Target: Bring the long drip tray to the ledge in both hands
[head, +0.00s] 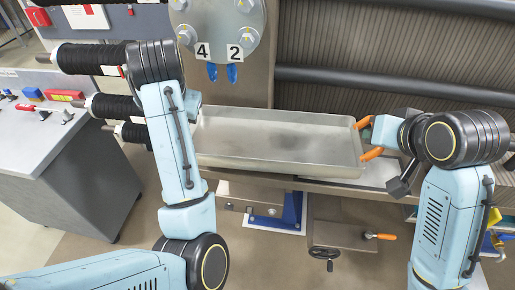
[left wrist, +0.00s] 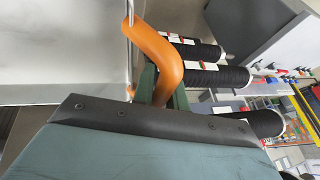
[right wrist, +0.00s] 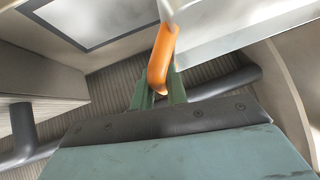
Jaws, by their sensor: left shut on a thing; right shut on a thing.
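The long drip tray (head: 275,135) is a shallow, bare metal tray, about level in front of the stack's end plate in the head view. A pale ledge (head: 378,172) shows under the tray's right end. I cannot tell whether the tray touches it.
The end plate (head: 215,25) with labels 4 and 2 and blue tips stands behind the tray. Black ribbed cylinders (head: 95,58) and a grey control console (head: 35,135) are at left. A dark pipe (head: 400,85) runs behind at right. A crank handle (head: 325,253) sits below.

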